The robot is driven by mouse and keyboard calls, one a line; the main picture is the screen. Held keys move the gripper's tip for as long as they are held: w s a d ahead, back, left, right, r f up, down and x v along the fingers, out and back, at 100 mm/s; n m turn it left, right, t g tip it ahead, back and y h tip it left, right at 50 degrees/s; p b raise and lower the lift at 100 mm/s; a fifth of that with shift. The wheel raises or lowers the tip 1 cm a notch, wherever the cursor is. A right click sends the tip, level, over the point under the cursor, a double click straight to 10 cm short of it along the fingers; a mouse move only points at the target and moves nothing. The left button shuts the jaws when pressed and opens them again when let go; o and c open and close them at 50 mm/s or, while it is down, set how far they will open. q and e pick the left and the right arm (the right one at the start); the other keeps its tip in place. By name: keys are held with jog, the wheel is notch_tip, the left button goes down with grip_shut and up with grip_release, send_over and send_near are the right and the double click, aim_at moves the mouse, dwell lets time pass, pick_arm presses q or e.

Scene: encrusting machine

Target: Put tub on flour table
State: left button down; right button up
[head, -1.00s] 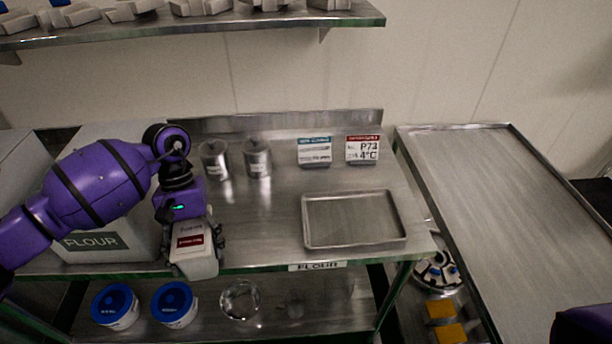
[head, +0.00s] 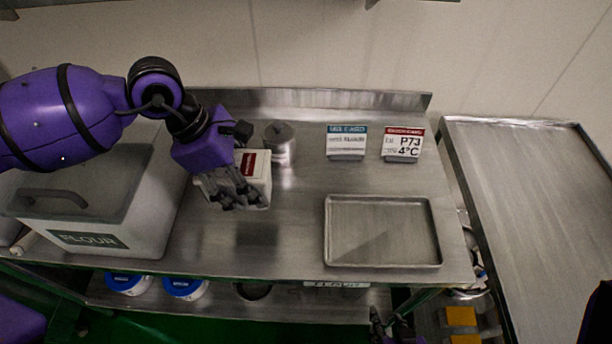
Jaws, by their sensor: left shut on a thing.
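My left gripper (head: 232,192) is shut on a white tub (head: 262,170) with a dark red label. Its dark fingers cover part of the tub's front. The tub is over the flour table (head: 290,222), a steel table with a label on its front edge. A dark shadow lies on the tabletop below the tub, and the tub looks held above the surface. My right gripper (head: 391,326) shows only in part at the bottom edge, in front of the table. Its dark fingers stand apart with nothing seen between them.
A large white flour bin (head: 150,215) stands at the left. A metal canister (head: 281,145) stands behind the tub, and an empty steel tray (head: 383,232) lies to the right. Two sign cards (head: 347,142) stand at the back. Blue-lidded tubs (head: 184,287) sit on the lower shelf.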

aim_at(222, 180)
pick_arm(q)
jog(key=shift+f+p, duration=0.3)
jog(key=shift+f, duration=4.6)
jog(key=shift+s+f, duration=0.1)
jog(key=shift+c, duration=2.2)
grip_release()
jog(key=shift+f, duration=0.1)
jog(key=v, duration=1.2)
jog(key=shift+s+b, duration=0.1)
jog(key=shift+b, duration=0.2)
